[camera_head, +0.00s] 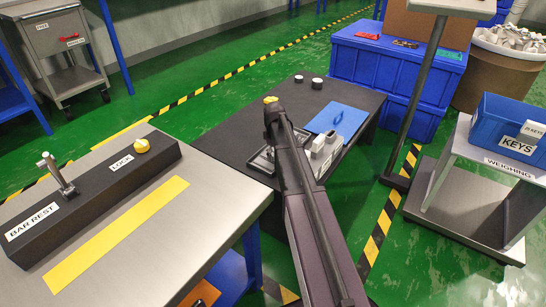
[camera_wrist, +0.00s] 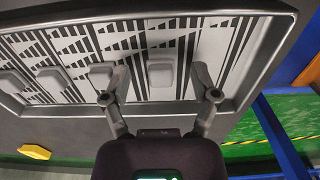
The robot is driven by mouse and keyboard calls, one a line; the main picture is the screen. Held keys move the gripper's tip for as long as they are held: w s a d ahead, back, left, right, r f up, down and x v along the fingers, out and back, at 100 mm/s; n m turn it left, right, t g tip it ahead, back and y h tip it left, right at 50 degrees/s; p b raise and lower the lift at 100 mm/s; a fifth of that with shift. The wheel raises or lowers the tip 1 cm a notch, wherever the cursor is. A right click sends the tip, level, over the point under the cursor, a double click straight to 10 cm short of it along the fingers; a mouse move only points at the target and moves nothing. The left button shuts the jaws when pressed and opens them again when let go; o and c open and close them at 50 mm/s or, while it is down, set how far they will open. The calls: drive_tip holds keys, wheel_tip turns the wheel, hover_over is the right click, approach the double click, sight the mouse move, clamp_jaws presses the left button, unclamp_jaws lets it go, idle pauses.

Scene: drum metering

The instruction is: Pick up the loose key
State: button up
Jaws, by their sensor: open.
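In the wrist view, a grey-rimmed tray (camera_wrist: 40,122) with a black-and-white striped floor holds several pale key blocks in a row. One pale key (camera_wrist: 161,75) lies ahead of and between the fingertips of my gripper (camera_wrist: 159,97). My gripper is open and empty, its two fingers spread apart near the tray's rim. Other pale keys (camera_wrist: 102,75) and (camera_wrist: 54,80) lie to the left. I cannot tell which key is loose. In the head view, the tray (camera_head: 262,162) is partly hidden behind my arm, and pale blocks (camera_head: 322,148) show beside it.
The tray is on a dark table (camera_head: 230,135) with a blue panel (camera_head: 338,119) and a yellow knob (camera_head: 270,100). A blue KEYS bin (camera_head: 495,125) stands on the weighing stand at right. A steel bench (camera_head: 190,225) with a bar rest is at left; a pole (camera_head: 415,90) stands right.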

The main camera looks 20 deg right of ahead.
drive_tip(key=c, duration=0.8)
drive_tip(key=shift+r, duration=0.1)
wheel_tip(320, 180, up, 10)
drive_tip(key=p, duration=1)
drive_tip(key=shift+c, duration=0.2)
idle(0.4)
wheel_tip(320, 180, up, 43)
drive_tip(key=p, duration=4.3)
drive_tip(key=shift+r+p, duration=0.2)
drive_tip(key=shift+p, duration=0.1)
drive_tip(key=shift+s, duration=0.15)
